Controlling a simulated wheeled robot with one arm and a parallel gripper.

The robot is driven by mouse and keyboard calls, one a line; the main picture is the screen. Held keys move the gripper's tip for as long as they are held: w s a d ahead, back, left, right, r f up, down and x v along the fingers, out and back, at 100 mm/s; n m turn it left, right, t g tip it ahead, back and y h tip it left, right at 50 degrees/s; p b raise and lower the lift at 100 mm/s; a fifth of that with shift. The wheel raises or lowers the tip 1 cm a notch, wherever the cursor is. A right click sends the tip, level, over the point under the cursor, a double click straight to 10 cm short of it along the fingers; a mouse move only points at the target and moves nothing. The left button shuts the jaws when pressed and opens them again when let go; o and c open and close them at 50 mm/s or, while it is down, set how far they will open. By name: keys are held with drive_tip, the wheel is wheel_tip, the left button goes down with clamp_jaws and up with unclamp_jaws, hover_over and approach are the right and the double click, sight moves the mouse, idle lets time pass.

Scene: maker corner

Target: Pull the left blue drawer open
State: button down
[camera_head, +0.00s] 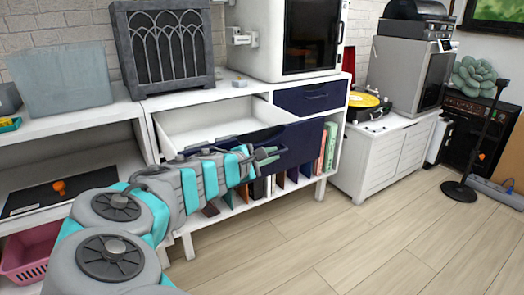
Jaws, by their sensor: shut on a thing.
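The left blue drawer (296,141) is in the white cabinet and stands pulled out, its white inside showing from above. Its dark blue front is partly hidden behind my arm. My gripper (268,156) is at the outer face of this front, shut on what appears to be its handle. The handle itself is too small and covered to make out clearly. The right blue drawer (309,97) beside it is closed, flush with the cabinet.
Books (330,147) stand on the shelf below the drawers. A dark arched panel (170,50) and a white machine (258,37) stand on top. A white cabinet with a turntable (372,110) is to the right. The wooden floor (335,230) in front is clear.

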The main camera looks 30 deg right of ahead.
drive_tip(key=shift+s, duration=1.1)
drive_tip(key=c, duration=1.2)
unclamp_jaws()
drive_tip(key=v, duration=0.7)
drive_tip(key=shift+s+a, duration=0.15)
drive_tip(key=shift+a, duration=0.2)
drive_tip(key=shift+d+r, duration=0.1)
drive_tip(key=shift+r, duration=0.1)
